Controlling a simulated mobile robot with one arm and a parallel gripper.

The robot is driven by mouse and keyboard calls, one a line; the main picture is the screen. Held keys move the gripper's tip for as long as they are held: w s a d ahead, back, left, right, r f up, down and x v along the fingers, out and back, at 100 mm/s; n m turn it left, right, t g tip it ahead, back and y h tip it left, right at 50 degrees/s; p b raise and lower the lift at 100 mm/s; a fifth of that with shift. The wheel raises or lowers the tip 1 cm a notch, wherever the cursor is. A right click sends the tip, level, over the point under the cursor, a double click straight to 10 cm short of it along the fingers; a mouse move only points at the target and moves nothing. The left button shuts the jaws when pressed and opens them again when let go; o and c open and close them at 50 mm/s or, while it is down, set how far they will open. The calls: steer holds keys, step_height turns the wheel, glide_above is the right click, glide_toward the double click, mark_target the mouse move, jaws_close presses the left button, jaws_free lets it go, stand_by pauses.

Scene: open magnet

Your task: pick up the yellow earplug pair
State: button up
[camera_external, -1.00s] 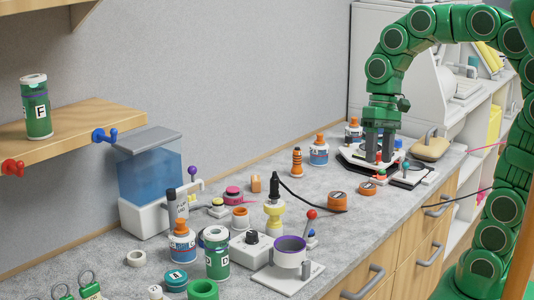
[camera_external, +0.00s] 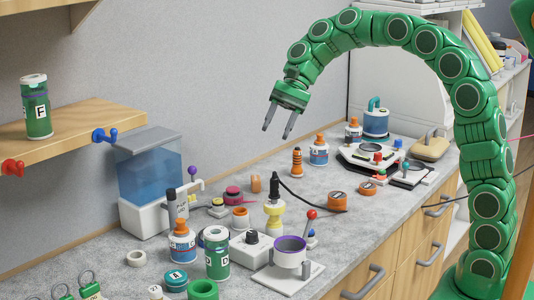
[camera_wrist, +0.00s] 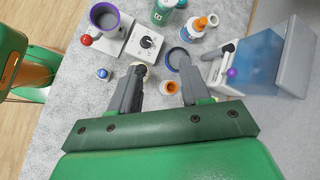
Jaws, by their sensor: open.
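A yellow, waisted piece (camera_external: 274,217) stands on the grey worktop near its middle, with a dark-topped part and a black cord above it. My gripper (camera_external: 277,132) is open and empty, well above the worktop, fingers pointing down. In the wrist view my gripper (camera_wrist: 162,70) has a clear gap between its fingers.
A white knob box (camera_external: 251,246), a purple-rimmed cup (camera_external: 290,252) and a red-knobbed lever (camera_external: 310,215) stand close to the yellow piece. An orange ring (camera_external: 240,218) is to its left. A blue tank (camera_external: 150,178) stands against the wall.

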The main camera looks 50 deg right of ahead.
steer(key=w+d+f+m+t+y, duration=0.1)
steer(key=w+f+m+y, duration=0.3)
steer(key=w, duration=1)
steer(key=w+d+f+m+t+y, duration=0.15)
steer(key=w+f+m, duration=0.3)
steer(key=w, duration=0.95)
glide_toward(193, 195)
steer(key=a, duration=0.1)
steer(key=a+m, duration=0.1)
steer(key=shift+w+a+f+h, duration=0.2)
steer(key=shift+w+a+h, duration=0.05)
steer(key=shift+a, duration=0.1)
steer(key=shift+a+f, duration=0.15)
steer(key=shift+f, duration=0.05)
steer(key=shift+x, duration=3.75)
jaws_close()
